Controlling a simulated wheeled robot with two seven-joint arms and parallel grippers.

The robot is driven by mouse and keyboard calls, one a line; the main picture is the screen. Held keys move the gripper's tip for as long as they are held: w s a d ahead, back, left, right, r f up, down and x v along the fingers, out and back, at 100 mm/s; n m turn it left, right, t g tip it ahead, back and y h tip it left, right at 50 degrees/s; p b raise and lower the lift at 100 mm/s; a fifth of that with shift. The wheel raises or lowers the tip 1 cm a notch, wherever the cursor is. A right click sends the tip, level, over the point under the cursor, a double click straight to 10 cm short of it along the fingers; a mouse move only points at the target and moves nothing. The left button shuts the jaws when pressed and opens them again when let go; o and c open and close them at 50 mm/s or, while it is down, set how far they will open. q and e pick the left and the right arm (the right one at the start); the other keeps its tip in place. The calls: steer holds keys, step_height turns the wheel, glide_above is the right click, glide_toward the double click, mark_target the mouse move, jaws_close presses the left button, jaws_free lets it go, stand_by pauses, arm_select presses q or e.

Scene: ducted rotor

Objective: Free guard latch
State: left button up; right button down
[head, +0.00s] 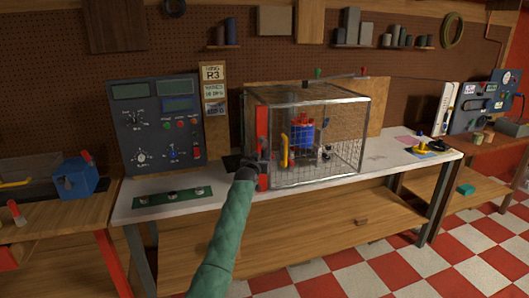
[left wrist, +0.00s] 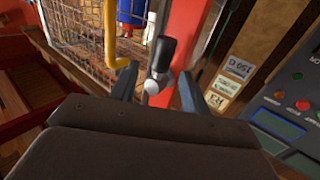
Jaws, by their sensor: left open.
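The guard (head: 320,178) is a clear box with wire mesh and a metal frame on the white-topped bench. A red post (head: 262,130) stands at its left front edge, and the post also shows in the left wrist view (left wrist: 188,30). My left gripper (head: 260,164) is at the post's lower part. In the left wrist view its open fingers (left wrist: 158,78) stand on either side of the latch, apart from it as far as I can tell. My right gripper is not in view.
A yellow handle (head: 285,150) on the guard front is close to my left finger. A blue rotor unit (head: 302,134) stands inside the guard. A control panel (head: 155,125) stands left of it, with a green strip (head: 172,197) in front. The bench's right part holds a yellow-and-black tool (head: 424,146).

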mark_target(263, 152)
arm_select(q)
steer(key=shift+x, duration=1)
steer(key=shift+p+x, duration=0.5)
steer(key=shift+x, duration=0.45)
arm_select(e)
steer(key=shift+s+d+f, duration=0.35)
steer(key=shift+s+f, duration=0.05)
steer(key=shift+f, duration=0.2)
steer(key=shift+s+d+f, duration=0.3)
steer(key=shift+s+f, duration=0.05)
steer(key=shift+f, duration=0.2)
arm_select(q)
steer(key=shift+a, duration=0.1)
steer(key=shift+c, duration=0.5)
jaws_close()
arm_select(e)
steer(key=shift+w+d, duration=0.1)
